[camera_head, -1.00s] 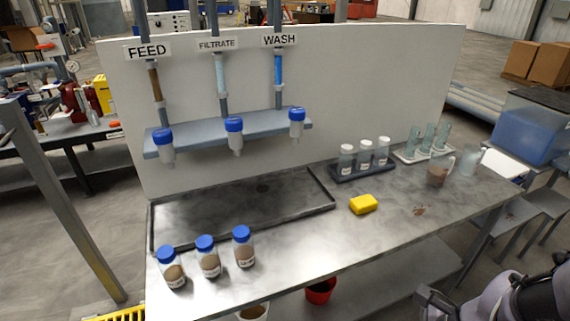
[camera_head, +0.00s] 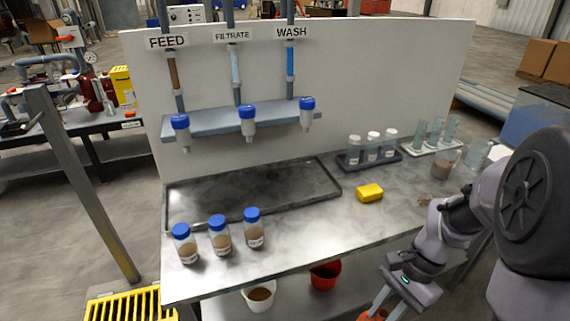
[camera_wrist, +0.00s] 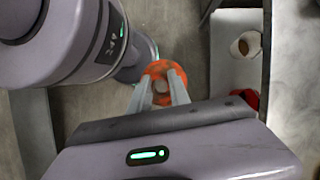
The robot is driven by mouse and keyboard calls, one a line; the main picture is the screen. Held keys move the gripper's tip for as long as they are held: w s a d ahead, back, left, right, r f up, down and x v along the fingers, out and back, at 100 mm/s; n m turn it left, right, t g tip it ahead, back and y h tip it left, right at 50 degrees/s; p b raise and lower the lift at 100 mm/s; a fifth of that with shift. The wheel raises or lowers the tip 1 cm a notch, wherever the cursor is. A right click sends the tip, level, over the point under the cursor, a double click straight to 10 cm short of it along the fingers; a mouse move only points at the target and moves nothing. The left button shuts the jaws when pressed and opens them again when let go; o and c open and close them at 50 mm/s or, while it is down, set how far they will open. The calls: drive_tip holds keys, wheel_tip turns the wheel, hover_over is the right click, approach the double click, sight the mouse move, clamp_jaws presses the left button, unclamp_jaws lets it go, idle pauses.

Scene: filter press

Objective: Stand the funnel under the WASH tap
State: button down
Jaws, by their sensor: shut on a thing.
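The orange funnel (camera_wrist: 165,80) is between my fingertips in the wrist view, its round rim facing the camera. My gripper (camera_wrist: 160,92) is shut on it. In the head view my gripper (camera_head: 388,302) is low at the bottom edge, in front of the bench, and only a bit of the orange funnel (camera_head: 372,315) shows. The WASH tap (camera_head: 307,113), with a blue top and a clear body, is at the right end of the grey shelf under the WASH sign (camera_head: 291,32). The funnel is well below and in front of the tap.
A dark shallow tray (camera_head: 240,215) lies below the taps. Several blue-capped jars (camera_head: 220,240) stand at its front. A yellow sponge (camera_head: 369,193) and a vial rack (camera_head: 372,155) are to the right. White (camera_head: 261,298) and red (camera_head: 325,275) buckets sit under the bench.

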drive_tip(key=w+a+f+n+g+h, duration=0.2)
drive_tip(key=w+a+n, duration=0.5)
drive_tip(key=n, duration=0.5)
drive_tip(key=shift+w+f+h, duration=0.7)
drive_tip(key=shift+w+h, duration=0.3)
drive_tip(key=shift+w, duration=0.2)
drive_tip(key=shift+a, duration=0.1)
